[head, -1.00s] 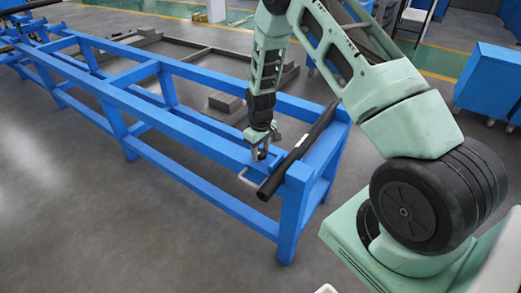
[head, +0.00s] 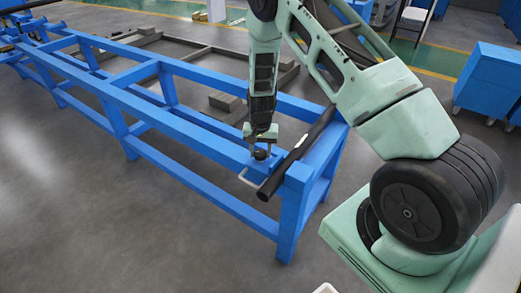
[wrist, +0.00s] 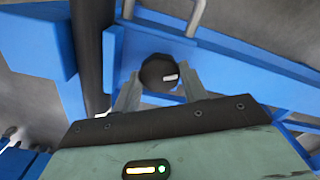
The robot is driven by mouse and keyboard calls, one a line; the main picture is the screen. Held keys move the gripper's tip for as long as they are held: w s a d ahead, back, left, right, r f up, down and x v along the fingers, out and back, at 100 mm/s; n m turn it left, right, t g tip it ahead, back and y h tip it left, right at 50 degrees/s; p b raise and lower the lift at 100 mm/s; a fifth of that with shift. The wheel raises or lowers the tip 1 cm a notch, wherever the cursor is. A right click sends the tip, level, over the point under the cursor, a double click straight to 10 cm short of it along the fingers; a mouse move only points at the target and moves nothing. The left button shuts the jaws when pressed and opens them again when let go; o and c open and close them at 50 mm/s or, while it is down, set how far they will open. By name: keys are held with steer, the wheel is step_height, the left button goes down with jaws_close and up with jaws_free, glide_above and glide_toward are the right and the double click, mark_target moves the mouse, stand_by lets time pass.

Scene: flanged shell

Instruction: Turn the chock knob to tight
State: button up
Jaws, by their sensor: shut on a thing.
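The chock knob (wrist: 158,72) is a dark round knob with a small white mark, which points to the right in the wrist view. In the head view my gripper (head: 261,147) points straight down over the knob. The knob's base is hidden.
A black bar (head: 298,155) lies across the end of the long blue frame (head: 150,138), close to the right of the knob. A pale metal handle (head: 247,178) sticks out just in front of the knob. Grey floor is clear at the front left.

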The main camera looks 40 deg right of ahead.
mark_target(261, 152)
steer(key=shift+m, duration=1.3)
steer(key=o, duration=1)
steer(key=shift+c, duration=0.2)
steer(key=shift+r, duration=0.1)
step_height(261, 152, up, 17)
steer(key=shift+r, duration=0.15)
